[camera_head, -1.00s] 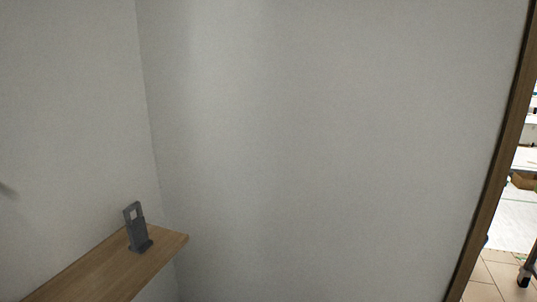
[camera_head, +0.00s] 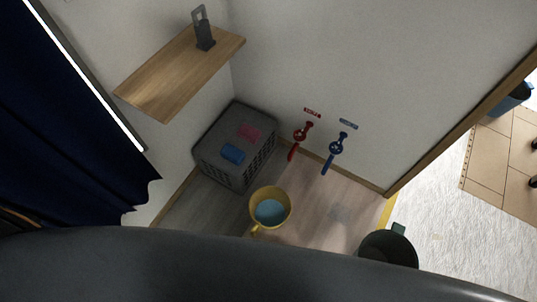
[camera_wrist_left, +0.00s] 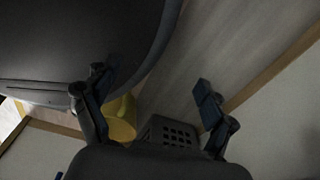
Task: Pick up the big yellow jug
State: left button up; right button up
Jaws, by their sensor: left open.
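The big yellow jug (camera_head: 269,192) stands on the floor near the bottom middle of the head view. I look down into it and see light blue inside. Its handle points toward me. In the left wrist view the yellow jug (camera_wrist_left: 121,122) is partly hidden behind one finger. My left gripper (camera_wrist_left: 152,97) is open and empty, its two fingers spread wide; the jug is beyond it, apart from the fingers. My left gripper does not show in the head view, and my right gripper is in neither view.
A grey basket (camera_head: 211,169) with pink and blue items stands behind the jug. A red and a blue tool (camera_head: 335,149) are by the wall. A dark bucket (camera_head: 385,248) is at right. A wooden shelf (camera_head: 168,82) juts out above; a dark curtain (camera_head: 62,130) hangs left.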

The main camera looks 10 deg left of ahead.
aim_at(270, 207)
jog(key=k+u, duration=0.3)
jog(key=k, duration=0.75)
jog(key=z, duration=1.4)
jog(key=u, duration=1.4)
